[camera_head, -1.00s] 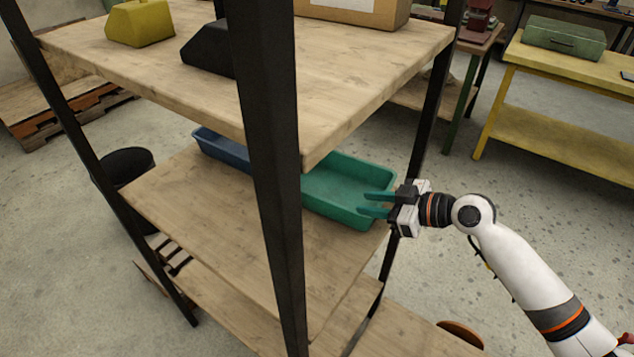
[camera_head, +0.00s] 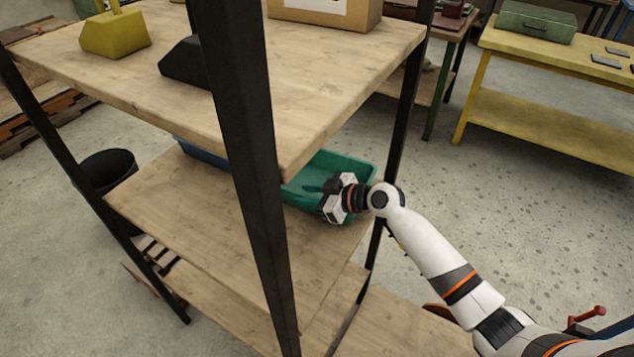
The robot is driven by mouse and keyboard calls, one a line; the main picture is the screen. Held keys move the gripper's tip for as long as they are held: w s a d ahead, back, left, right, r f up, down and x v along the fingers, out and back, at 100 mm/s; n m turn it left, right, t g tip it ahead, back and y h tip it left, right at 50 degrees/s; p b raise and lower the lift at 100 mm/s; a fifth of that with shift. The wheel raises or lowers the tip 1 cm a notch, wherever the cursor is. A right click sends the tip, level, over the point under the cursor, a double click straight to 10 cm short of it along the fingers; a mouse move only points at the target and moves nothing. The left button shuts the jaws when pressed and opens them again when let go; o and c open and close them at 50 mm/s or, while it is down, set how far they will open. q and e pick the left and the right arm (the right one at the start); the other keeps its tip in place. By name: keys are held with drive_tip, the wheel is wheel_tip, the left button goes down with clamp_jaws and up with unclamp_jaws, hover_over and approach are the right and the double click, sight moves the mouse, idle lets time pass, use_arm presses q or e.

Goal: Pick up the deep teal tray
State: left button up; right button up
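The deep teal tray (camera_head: 345,166) lies on the middle wooden shelf, toward its right end. The top shelf and a black post cover part of it. My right gripper (camera_head: 316,193) reaches in from the right and is at the tray's near right side, overlapping its wall and interior in the picture. My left gripper is not in view.
A blue tray (camera_head: 203,153) lies left of the teal one on the same middle shelf (camera_head: 190,215), whose front is bare. A black upright post (camera_head: 250,170) stands in front. The top shelf (camera_head: 330,75) overhangs the trays, and another post (camera_head: 403,110) stands behind my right arm.

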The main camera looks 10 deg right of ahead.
clamp_jaws()
idle(1.4)
